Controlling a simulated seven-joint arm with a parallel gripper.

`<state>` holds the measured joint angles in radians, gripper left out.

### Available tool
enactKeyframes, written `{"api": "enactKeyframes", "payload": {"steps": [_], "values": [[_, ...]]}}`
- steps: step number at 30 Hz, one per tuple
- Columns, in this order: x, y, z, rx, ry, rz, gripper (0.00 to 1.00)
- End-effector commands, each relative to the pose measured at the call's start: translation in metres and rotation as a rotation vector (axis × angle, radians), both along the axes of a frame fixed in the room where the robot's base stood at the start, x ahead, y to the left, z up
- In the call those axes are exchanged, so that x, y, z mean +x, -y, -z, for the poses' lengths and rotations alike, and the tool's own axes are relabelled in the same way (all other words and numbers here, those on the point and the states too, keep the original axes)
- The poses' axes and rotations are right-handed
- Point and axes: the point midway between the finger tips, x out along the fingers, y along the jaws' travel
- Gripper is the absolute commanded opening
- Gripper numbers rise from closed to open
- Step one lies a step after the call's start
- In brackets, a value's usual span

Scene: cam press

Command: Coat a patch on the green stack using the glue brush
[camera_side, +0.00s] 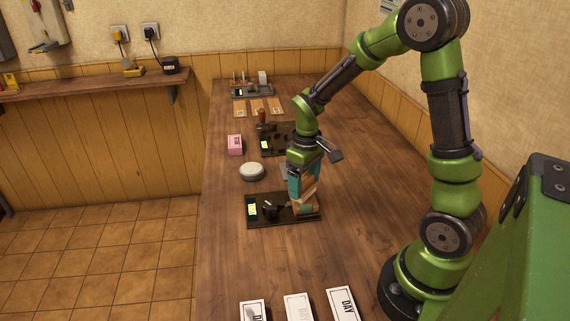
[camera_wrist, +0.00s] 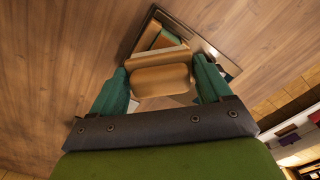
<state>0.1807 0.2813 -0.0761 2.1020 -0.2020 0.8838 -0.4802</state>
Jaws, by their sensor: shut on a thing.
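My gripper (camera_side: 304,190) points down over the right end of a dark tray (camera_side: 269,222). In the wrist view its two teal fingers (camera_wrist: 165,80) are shut on a tan wooden piece (camera_wrist: 160,78), which also shows below the fingers in the side view (camera_side: 309,188). I cannot tell from its shape whether this is the glue brush. Just beyond it is a tan block with a green face (camera_wrist: 150,40), at the right end of the tray; it may be the green stack. Whether the held piece touches it is hidden. No bristles or glue are visible.
White cards (camera_side: 298,307) lie at the front. Bare table lies between.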

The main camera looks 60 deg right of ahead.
Motion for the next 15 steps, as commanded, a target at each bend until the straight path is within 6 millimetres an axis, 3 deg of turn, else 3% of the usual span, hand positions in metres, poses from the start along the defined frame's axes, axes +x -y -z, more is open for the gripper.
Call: {"api": "enactKeyframes", "payload": {"steps": [15], "values": [[0.033,0.034,0.001,-0.001,-0.001,0.002,0.5]]}}
